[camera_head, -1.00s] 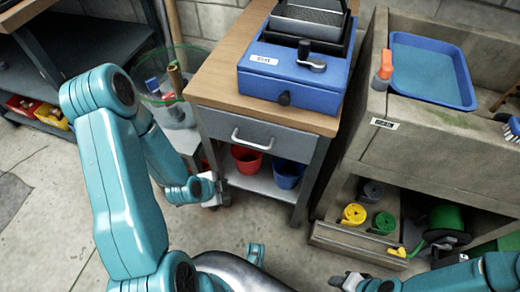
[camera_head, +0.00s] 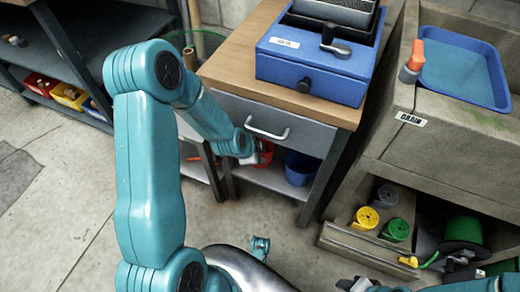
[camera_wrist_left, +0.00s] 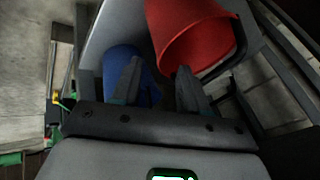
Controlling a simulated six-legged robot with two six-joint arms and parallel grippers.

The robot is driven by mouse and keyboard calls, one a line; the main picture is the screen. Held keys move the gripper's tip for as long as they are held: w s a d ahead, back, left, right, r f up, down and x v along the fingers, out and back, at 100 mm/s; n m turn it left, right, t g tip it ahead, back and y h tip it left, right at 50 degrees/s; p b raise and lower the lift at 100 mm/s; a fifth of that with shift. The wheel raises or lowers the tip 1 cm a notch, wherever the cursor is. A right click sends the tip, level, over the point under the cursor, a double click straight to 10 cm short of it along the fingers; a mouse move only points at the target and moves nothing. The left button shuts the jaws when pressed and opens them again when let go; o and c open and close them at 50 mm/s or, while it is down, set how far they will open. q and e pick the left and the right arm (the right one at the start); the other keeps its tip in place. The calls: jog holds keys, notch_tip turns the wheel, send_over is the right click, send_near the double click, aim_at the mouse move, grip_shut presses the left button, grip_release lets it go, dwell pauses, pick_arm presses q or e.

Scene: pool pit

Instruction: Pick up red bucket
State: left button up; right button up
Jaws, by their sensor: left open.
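The red bucket (camera_head: 268,151) is on the lower shelf of the wooden-topped workbench, below its drawer. In the head view my left wrist hides most of it. In the left wrist view the red bucket (camera_wrist_left: 195,30) is large, with its open rim facing the camera. My left gripper (camera_wrist_left: 157,78) is open and empty, its fingers just short of the bucket's rim; I cannot tell if they touch it. My left arm reaches into the shelf space in the head view. My right gripper (camera_head: 356,285) is partly in view at the bottom edge, far from the bucket.
A blue bucket (camera_head: 299,168) stands right of the red one on the shelf (camera_head: 262,180). The drawer handle (camera_head: 267,132) juts out just above my left wrist. A concrete sink (camera_head: 450,120) stands to the right.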

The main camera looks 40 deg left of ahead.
pick_arm(q)
jog(key=b+x, duration=0.1)
jog(key=x, duration=0.3)
jog(key=shift+f, duration=0.3)
grip_shut()
jog(key=shift+r, duration=0.1)
